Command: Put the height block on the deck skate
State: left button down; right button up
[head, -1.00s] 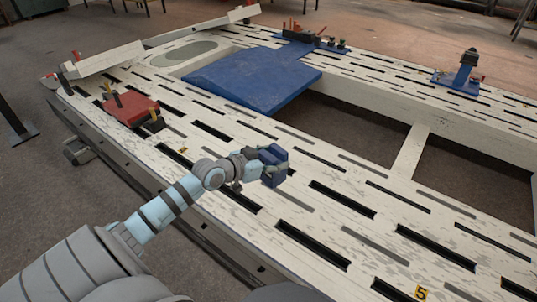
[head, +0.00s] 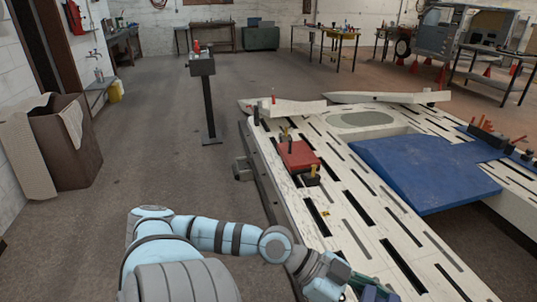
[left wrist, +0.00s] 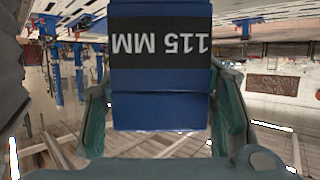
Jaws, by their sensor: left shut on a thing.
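My left gripper (left wrist: 165,115) is shut on a blue height block (left wrist: 160,112) with a black band reading "115 MM", upside down in the left wrist view. In the head view the left gripper (head: 352,290) is low at the bottom edge, over the near part of the slotted white frame bench (head: 350,228). The block is mostly cut off there. A low red plate with yellow and black posts, which looks like the deck skate (head: 298,155), sits on the bench's left side, farther away than the gripper. Nothing lies on its red top. My right gripper is not in view.
A large blue sloped plate (head: 425,172) covers the bench's middle. White beams (head: 295,108) lie at its far end. A black stand (head: 207,100) with a red-topped box is beyond the bench's left edge. Open floor (head: 150,150) lies to the left.

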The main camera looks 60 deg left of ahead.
aim_at(308, 158)
jog(key=u, duration=2.45)
jog(key=i, duration=3.75)
jog(key=z, duration=3.1)
